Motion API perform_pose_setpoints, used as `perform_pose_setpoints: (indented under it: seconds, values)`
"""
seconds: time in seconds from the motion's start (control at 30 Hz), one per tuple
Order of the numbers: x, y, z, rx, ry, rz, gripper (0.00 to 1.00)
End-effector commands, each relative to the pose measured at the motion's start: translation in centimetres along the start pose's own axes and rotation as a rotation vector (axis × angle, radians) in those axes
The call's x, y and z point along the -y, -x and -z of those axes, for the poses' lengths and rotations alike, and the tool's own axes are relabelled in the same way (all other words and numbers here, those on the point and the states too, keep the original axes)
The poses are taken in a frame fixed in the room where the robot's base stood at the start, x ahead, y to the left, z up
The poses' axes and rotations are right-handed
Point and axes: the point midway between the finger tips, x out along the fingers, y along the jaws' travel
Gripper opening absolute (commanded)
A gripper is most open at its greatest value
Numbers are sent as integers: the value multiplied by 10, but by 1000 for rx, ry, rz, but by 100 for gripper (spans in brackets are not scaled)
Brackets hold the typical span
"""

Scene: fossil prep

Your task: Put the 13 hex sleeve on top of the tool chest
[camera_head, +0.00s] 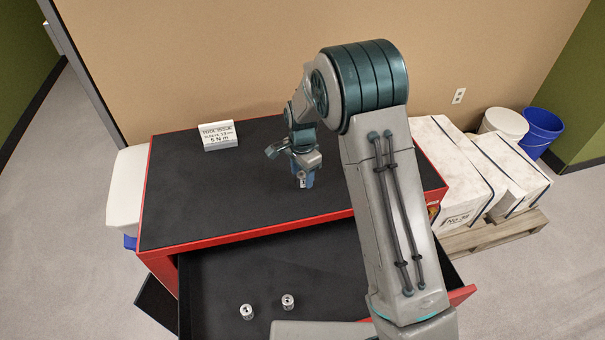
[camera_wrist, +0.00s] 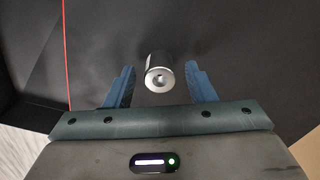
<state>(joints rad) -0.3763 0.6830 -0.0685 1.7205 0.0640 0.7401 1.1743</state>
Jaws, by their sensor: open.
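The red tool chest (camera_head: 165,190) has a black top. A small silver hex sleeve (camera_wrist: 160,72) is between my fingers in the wrist view, against the black surface, with its round end and centre hole facing the camera. My gripper (camera_head: 304,180) is low over the middle of the chest top, pointing down. It also shows in the wrist view (camera_wrist: 160,84) with its blue fingers apart and a gap on each side of the sleeve. In the head view the sleeve is mostly hidden by my fingers. No size marking is readable on it.
The chest's open drawer (camera_head: 220,285) holds two more silver sleeves, one at left (camera_head: 247,312) and one at right (camera_head: 288,301). A white sign (camera_head: 220,135) stands at the chest's back left. White boxes (camera_head: 455,180) stand on a pallet at right. Most of the top is clear.

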Motion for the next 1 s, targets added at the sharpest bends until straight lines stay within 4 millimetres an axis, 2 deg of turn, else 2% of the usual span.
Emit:
perform_pose_setpoints:
  seconds: [0.03, 0.3, 0.5, 0.7, 0.9, 1.0]
  values:
    - [1, 14, 0, -1, 0, 3, 50]
    - [1, 69, 0, -1, 0, 3, 50]
    - [1, 98, 0, -1, 0, 2, 50]
    - [0, 112, 0, 0, 0, 1, 50]
    - [0, 114, 0, 0, 2, 2, 50]
    - [-7, 125, 3, -2, 22, 12, 50]
